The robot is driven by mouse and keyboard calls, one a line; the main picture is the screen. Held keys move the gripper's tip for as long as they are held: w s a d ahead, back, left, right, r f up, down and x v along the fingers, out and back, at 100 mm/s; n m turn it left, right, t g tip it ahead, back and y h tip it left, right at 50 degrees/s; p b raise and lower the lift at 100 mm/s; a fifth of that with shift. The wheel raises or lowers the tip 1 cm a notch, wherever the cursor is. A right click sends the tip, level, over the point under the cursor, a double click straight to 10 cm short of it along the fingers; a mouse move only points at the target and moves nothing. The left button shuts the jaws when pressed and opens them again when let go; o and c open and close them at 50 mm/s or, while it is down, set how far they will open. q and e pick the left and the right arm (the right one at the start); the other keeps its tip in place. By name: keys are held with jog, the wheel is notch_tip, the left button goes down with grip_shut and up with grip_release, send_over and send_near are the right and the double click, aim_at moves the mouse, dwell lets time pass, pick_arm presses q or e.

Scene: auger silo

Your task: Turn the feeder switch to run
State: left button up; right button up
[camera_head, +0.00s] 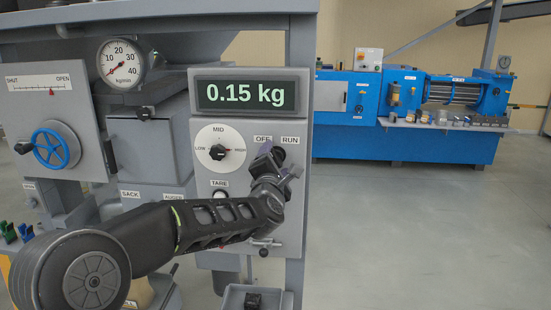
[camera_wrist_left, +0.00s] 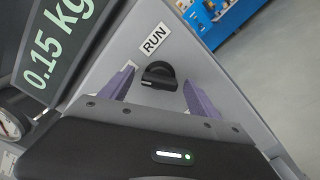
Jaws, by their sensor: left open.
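The feeder switch is a black round knob (camera_wrist_left: 158,75) with a raised bar, on the grey panel. Its bar's white mark points left in the left wrist view, towards the OFF side. The RUN label (camera_head: 291,140) is right of the OFF label (camera_head: 263,139) in the head view. My left gripper (camera_head: 279,161) is open in front of the switch. In the left wrist view its two purple fingers (camera_wrist_left: 160,92) stand either side of the knob, with a visible gap on each side. The gripper partly covers the switch in the head view. My right gripper is not in view.
A display reading 0.15 kg (camera_head: 246,94) sits above the LOW-MID-HIGH dial (camera_head: 219,150). The TARE button (camera_head: 220,194) is lower. A blue wheel (camera_head: 56,148) and gauge (camera_head: 121,64) are left. A blue machine (camera_head: 350,138) stands behind, with clear floor before it.

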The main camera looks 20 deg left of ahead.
pick_arm(q)
jog(key=shift+c, duration=0.3)
jog(key=c, duration=1.3)
